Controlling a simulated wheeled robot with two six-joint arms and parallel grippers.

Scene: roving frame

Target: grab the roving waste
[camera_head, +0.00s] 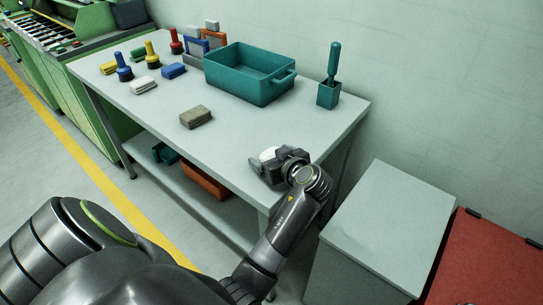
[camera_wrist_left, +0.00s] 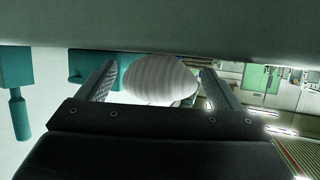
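The roving waste, a white rounded wad with fine ribs, shows between the fingers in the left wrist view (camera_wrist_left: 160,80). In the head view it is a small white patch (camera_head: 268,154) at the table's near right part, partly hidden by my gripper. My left gripper (camera_head: 265,163) is low at the tabletop with its fingers on either side of the wad. In the left wrist view the gripper (camera_wrist_left: 160,85) appears open, with narrow gaps between the fingers and the wad. My right gripper is not in view.
The grey table (camera_head: 245,125) holds a teal bin (camera_head: 262,92), a teal holder with a tool (camera_head: 328,95), a brown block (camera_head: 195,117) and several coloured cones and blocks. A grey cabinet (camera_head: 385,220) and a red surface (camera_head: 485,260) stand at right.

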